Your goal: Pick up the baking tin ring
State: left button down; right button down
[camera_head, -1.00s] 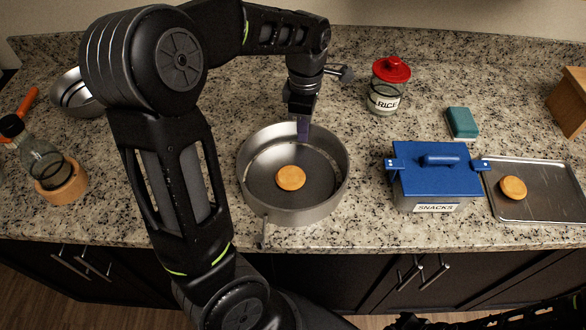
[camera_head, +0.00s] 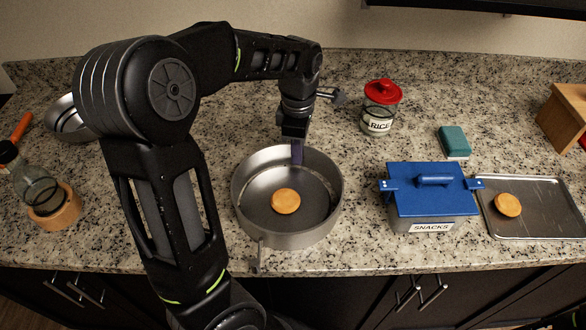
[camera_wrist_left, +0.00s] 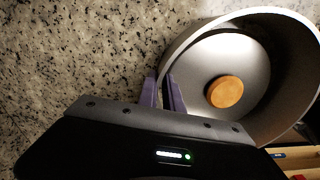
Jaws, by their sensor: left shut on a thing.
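The baking tin ring (camera_head: 302,236) is a round grey metal band with a small latch at its front, and it stands on the counter around a flat base. A round orange-brown biscuit (camera_head: 286,201) lies inside it; the biscuit also shows in the left wrist view (camera_wrist_left: 225,92). My left gripper (camera_head: 297,153) points down at the ring's far wall. In the left wrist view its purple fingers (camera_wrist_left: 162,92) are shut on the wall of the ring (camera_wrist_left: 290,118), one on each side. I cannot tell any gap under the ring. My right gripper is not in view.
To the right stand a blue-lidded snacks box (camera_head: 434,196), a metal tray (camera_head: 545,215) with a biscuit (camera_head: 507,205), a red-lidded rice jar (camera_head: 381,108) and a teal sponge (camera_head: 454,141). At left are a metal bowl (camera_head: 66,121) and a bottle in a wooden ring (camera_head: 56,211).

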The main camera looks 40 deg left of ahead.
pick_arm(q)
notch_tip(320, 180, up, 10)
jog(key=shift+b, duration=0.4)
jog(key=shift+a+f, duration=0.1)
dwell(0.5)
